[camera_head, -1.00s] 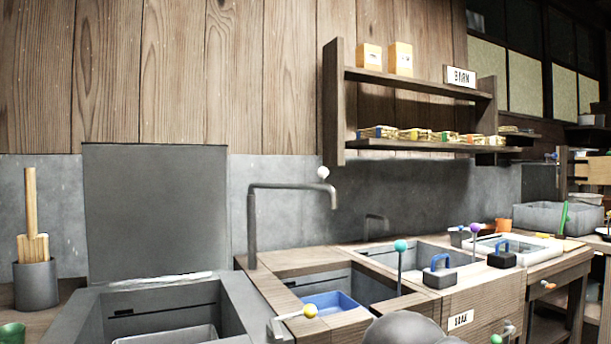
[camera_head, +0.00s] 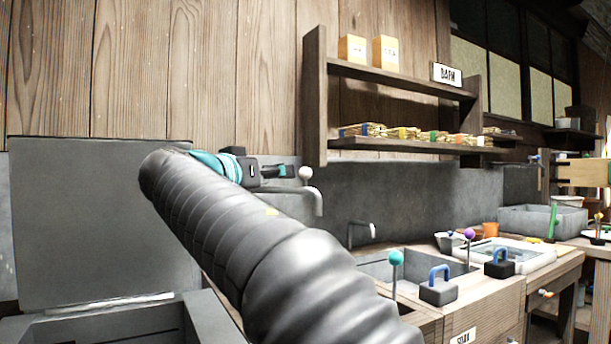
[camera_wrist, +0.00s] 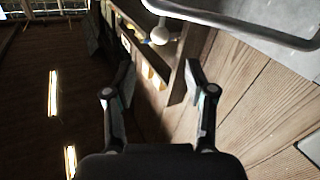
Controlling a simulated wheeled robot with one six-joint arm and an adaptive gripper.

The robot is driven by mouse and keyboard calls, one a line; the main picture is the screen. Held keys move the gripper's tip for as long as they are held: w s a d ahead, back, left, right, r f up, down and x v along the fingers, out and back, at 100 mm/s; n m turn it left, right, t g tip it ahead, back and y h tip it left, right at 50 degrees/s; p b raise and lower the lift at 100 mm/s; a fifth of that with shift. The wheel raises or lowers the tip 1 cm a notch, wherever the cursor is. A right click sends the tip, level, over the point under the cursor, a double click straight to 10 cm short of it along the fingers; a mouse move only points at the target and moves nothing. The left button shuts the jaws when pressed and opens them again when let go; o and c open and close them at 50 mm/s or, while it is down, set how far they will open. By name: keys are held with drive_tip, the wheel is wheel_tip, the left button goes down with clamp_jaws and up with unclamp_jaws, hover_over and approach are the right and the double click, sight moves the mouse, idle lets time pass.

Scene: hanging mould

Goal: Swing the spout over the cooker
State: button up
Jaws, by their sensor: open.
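The grey spout (camera_head: 318,198) bends down at its right end, with a white ball knob (camera_head: 305,173) on top. The arm hides its upright and most of its length. In the wrist view the spout (camera_wrist: 235,22) crosses the top and the white knob (camera_wrist: 160,33) lies beyond the fingertips, roughly centred between them. My gripper (camera_head: 285,172) is open and empty, pointing right at the knob; its fingers (camera_wrist: 160,72) look apart from it. A grey box (camera_head: 205,312) at bottom left with a raised panel (camera_head: 80,225) may be the cooker; I cannot tell for sure.
A wooden shelf (camera_head: 400,150) with boxes and small bundles hangs right of the spout. Below are a basin (camera_head: 372,268), a teal-ball lever (camera_head: 396,258) and blue-handled blocks (camera_head: 438,290). A wooden wall (camera_head: 150,70) stands behind.

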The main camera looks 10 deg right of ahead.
sight(302, 174)
drive_tip(key=p+x, duration=0.2)
drive_tip(key=x, duration=1)
drive_tip(key=shift+w+d, duration=0.15)
drive_tip(key=shift+d, duration=0.1)
clamp_jaws()
